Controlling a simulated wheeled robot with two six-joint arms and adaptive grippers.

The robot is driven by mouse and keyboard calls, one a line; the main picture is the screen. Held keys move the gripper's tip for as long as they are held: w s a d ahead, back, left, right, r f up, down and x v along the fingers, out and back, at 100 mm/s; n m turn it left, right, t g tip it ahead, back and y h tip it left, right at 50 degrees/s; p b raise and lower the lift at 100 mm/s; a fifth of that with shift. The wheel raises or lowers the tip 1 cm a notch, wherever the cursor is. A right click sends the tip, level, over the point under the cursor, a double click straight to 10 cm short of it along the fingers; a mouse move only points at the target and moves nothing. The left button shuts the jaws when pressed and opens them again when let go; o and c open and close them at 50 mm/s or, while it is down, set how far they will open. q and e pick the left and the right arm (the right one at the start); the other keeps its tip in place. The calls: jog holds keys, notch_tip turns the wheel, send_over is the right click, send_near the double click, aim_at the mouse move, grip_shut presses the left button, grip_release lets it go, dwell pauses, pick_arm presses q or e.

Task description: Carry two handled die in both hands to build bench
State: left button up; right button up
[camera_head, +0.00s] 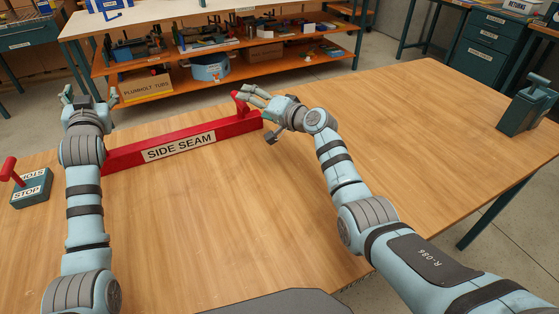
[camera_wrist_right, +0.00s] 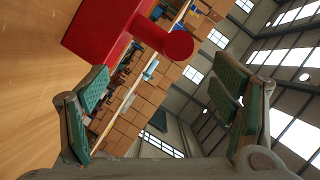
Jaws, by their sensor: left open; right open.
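The two-handled die is a long red bar (camera_head: 182,143) labelled SIDE SEAM, lying on the wooden bench. Its right-end red handle (camera_head: 240,101) stands up beside my right gripper (camera_head: 254,95), which is open. In the right wrist view the red handle (camera_wrist_right: 178,46) is ahead of the spread fingers of the right gripper (camera_wrist_right: 163,85), with nothing between the pads. My left gripper (camera_head: 88,96) is open at the far left end of the bar. The left handle is hidden behind my left arm.
A teal STOP block (camera_head: 31,188) with a red handle sits at the left of the bench (camera_head: 430,140). A teal block (camera_head: 528,108) stands at the right edge. A shelved workbench (camera_head: 215,25) with boxes is behind. The bench's middle right is clear.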

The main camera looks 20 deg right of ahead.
jog(key=shift+s+d, duration=0.1)
jog(key=v, duration=1.1)
jog(key=shift+s, duration=0.2)
